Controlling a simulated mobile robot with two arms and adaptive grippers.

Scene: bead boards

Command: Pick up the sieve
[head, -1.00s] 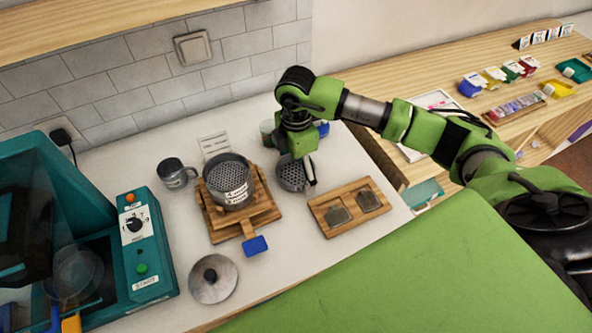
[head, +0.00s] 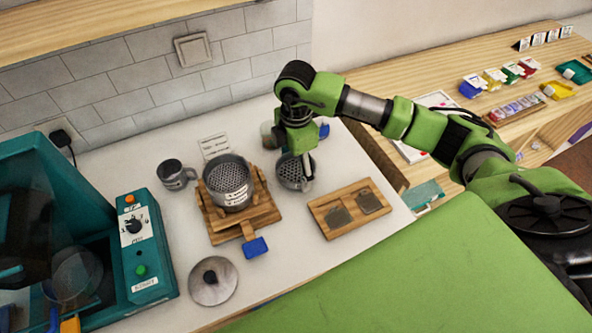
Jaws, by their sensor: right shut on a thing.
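The sieve (head: 291,175) is a round grey dish with a perforated bottom, at the back of the white counter, right of the wooden stand. My right gripper (head: 307,181) reaches down over it from the right and is shut on its right rim. The gripper and wrist hide part of the sieve. I cannot tell whether it touches the counter. My left gripper is not in view.
A grey perforated pot (head: 228,184) sits on a wooden stand (head: 213,222) just left. A mug (head: 173,174), a lid (head: 213,281), a wooden board (head: 322,211) with two dark pads, and a teal machine (head: 152,262) are around. A jar (head: 268,136) stands behind.

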